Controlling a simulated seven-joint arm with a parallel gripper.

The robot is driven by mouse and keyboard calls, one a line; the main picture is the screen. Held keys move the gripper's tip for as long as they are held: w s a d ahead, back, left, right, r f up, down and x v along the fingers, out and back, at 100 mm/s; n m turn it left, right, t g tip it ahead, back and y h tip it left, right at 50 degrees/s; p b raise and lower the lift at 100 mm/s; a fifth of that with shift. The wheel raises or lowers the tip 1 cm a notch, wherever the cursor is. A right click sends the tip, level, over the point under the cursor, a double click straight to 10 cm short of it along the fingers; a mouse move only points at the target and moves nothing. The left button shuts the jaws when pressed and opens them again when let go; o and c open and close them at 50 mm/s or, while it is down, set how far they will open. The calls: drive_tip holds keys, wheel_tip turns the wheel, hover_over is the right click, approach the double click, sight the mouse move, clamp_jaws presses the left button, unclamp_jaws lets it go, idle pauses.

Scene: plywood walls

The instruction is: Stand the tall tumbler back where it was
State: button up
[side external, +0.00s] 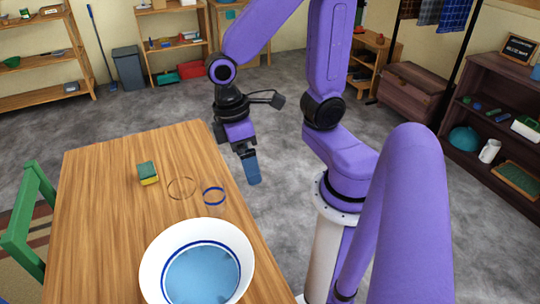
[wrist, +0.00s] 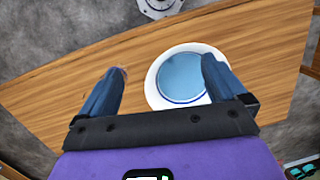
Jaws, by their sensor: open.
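I cannot make out a tall tumbler in either view. My gripper (side external: 252,172) hangs in the air by the table's right edge in the side view, its blue fingers pointing down. In the wrist view its two fingers (wrist: 164,66) are spread apart with nothing seen held between them. On the table lie a thin brown ring (side external: 181,188) and a thicker blue ring (side external: 213,196), side by side. Something small and brownish shows at the left fingertip in the wrist view, too unclear to name.
A white basin with a blue inside (side external: 150,262) stands at the table's near end; it also shows in the wrist view (wrist: 153,88), partly behind the right finger. A green and yellow sponge (side external: 148,173) lies left of the rings. The wooden table (side external: 95,210) is otherwise largely clear.

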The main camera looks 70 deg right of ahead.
drive_tip(key=s+r+n+t, duration=0.2)
drive_tip(key=s+n, duration=0.2)
drive_tip(key=s, duration=0.1)
drive_tip(key=shift+s+a+r+n+y, duration=0.2)
drive_tip(key=shift+s+a+n+y, duration=0.05)
drive_tip(key=shift+n+y, duration=0.15)
